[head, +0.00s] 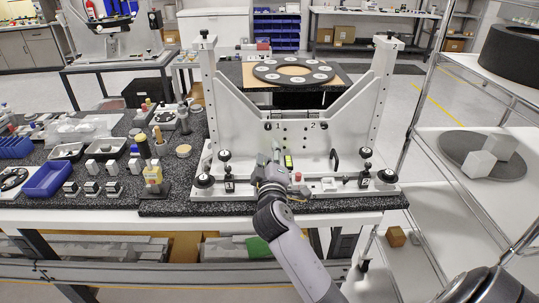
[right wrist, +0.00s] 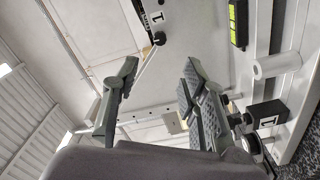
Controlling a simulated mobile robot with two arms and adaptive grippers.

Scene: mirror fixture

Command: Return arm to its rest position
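The white mirror fixture (head: 345,138) stands on the dark granite bench top, with two uprights and a vertical plate marked 1 and 2. My right arm reaches in from the lower right. My right gripper (head: 270,157) is in front of the plate, just right of the black clamp marked 1 (head: 229,184). In the right wrist view the right gripper (right wrist: 160,70) has its fingers wide apart with nothing between them. That view also shows the clamp marked 1 (right wrist: 268,118) close beside the right-hand finger. My left gripper is not in view.
Blue bins (head: 48,179), small blocks and tools crowd the bench on the left. A yellow-green level (head: 288,161) is close to the right gripper. A wire-frame shelf (head: 455,150) with grey blocks stands on the right.

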